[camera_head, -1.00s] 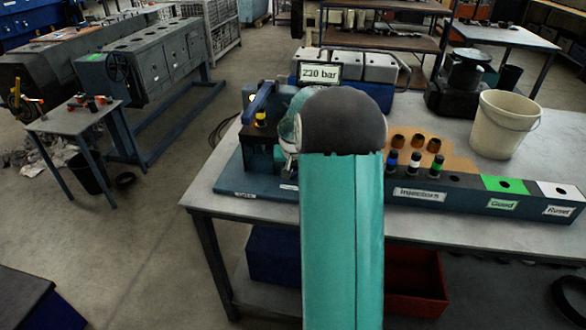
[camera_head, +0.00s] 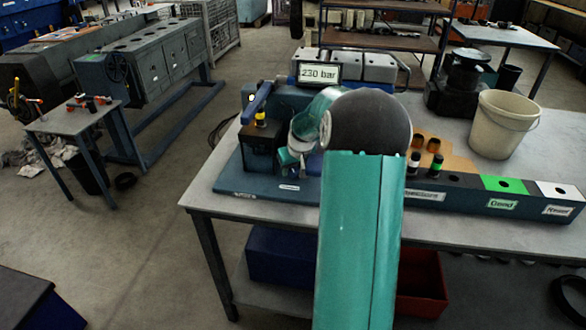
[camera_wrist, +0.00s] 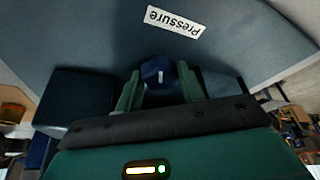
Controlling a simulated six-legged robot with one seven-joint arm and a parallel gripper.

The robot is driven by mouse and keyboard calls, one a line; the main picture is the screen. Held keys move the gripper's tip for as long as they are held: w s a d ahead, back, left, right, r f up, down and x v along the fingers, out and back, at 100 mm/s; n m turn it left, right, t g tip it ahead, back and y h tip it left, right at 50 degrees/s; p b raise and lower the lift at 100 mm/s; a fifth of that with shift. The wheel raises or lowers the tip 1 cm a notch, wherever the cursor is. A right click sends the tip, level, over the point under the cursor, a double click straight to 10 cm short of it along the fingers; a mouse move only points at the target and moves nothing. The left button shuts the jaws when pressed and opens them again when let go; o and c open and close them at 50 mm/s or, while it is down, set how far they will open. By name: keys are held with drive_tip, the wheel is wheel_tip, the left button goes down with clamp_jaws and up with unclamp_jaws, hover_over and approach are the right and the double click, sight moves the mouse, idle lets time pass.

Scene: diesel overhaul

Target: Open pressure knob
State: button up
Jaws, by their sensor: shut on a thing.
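The pressure knob (camera_wrist: 157,70) is a small dark blue knob with a white mark on its face, seen in the wrist view below the upside-down "Pressure" label (camera_wrist: 174,22). My gripper (camera_wrist: 160,84) has its two green fingers on either side of the knob and is shut on it. In the head view my arm hides the knob, and my wrist is at the front of the blue test stand (camera_head: 232,180). The stand's display (camera_head: 319,72) reads 230 bar.
A yellow-topped injector (camera_head: 261,119) stands in the test stand beside a blue lever (camera_head: 258,100).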

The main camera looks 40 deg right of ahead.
drive_tip(key=o, duration=1)
drive_tip(key=m, duration=0.2)
drive_tip(key=m+h, duration=0.1)
drive_tip(key=m, duration=0.1)
drive_tip(key=shift+w+a+g+h, duration=0.2)
drive_tip(key=shift+g+h, duration=0.1)
drive_tip(key=shift+g, duration=0.1)
drive_tip(key=v, duration=1.5)
drive_tip(key=shift+s+a+r+n+t+y, duration=0.15)
drive_tip(key=shift+s+a+r+n, duration=0.6)
drive_tip(key=shift+a, duration=2.25)
drive_tip(key=shift+s+a+r+n+t+y, duration=0.2)
drive_tip(key=shift+s+a+r, duration=0.8)
drive_tip(key=shift+a, duration=2)
drive_tip(key=shift+s+a+r+n+t+y, duration=0.15)
drive_tip(key=shift+s+a+r+n, duration=0.75)
drive_tip(key=shift+a, duration=2.1)
drive_tip(key=shift+s+a+f+m, duration=0.1)
drive_tip(key=shift+s+f+m, duration=0.1)
drive_tip(key=shift+s+m, duration=0.05)
